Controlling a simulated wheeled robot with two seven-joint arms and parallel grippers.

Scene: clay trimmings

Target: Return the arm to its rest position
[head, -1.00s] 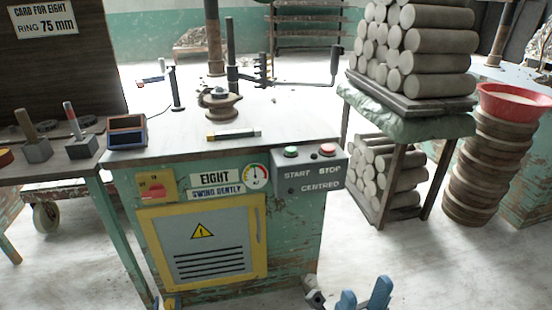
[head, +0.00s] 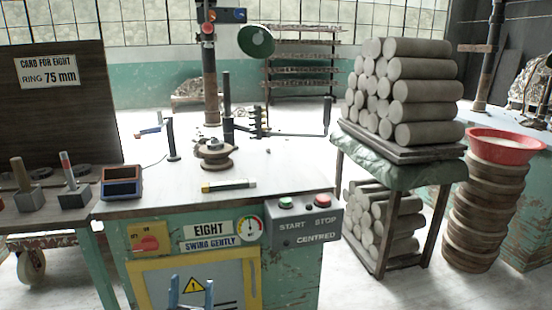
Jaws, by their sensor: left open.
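My left gripper (head: 191,290) shows at the bottom edge, with its two blue fingers pointing up and apart. It is open, with nothing between the fingers. It is in front of the yellow-framed cabinet door of the green machine bench (head: 290,262). The rest of that arm is below the picture. My right gripper is not in view.
The bench top holds a round wheel head (head: 214,158), a yellow-and-black tool (head: 228,186) and a small two-panel box (head: 121,182). A grey START/STOP box (head: 300,225) juts from its front. Clay-log racks (head: 420,90) and stacked discs with a red basin (head: 505,147) stand right.

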